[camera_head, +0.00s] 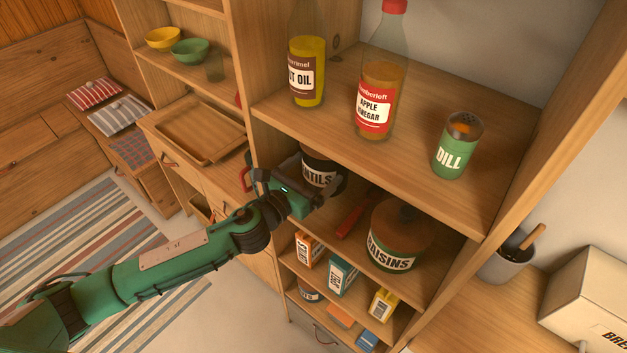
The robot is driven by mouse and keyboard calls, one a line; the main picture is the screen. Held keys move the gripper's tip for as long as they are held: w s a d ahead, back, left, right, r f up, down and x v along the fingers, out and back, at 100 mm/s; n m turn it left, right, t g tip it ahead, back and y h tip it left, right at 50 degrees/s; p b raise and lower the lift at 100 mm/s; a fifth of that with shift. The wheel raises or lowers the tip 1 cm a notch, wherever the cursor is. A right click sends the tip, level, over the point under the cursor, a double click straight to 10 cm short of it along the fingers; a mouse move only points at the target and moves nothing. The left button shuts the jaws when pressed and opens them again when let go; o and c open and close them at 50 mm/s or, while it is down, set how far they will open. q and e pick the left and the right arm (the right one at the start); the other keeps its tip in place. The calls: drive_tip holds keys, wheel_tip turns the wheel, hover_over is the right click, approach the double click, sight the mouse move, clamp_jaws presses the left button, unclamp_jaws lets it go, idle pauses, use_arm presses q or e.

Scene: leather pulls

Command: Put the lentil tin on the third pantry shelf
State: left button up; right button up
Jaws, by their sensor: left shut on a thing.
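The lentil tin (319,173) is dark with a white label on which "NTILS" can be read. It is upright at the left of the bay below the shelf board with the bottles. My left gripper (326,188) is shut on it from the front left and hides its lower part. I cannot tell whether the tin's base touches the shelf below. The pantry shelf (345,244) under it also holds the raisins tin (392,255) at the right. My right gripper is not in view.
A red-handled thing (357,214) lies between the two tins. The board above bears an oil bottle (307,72), a vinegar bottle (379,95) and a dill shaker (457,147). Small boxes (342,274) stand on the shelf below. A red mug (246,178) is near the left upright.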

sight(311, 185)
use_arm(q)
wheel_tip(311, 185, down, 3)
drive_tip(key=shift+r, duration=0.15)
drive_tip(key=shift+w, duration=0.1)
drive_tip(key=shift+w+d+f, duration=0.1)
drive_tip(key=shift+f, duration=0.15)
drive_tip(key=shift+f, duration=0.15)
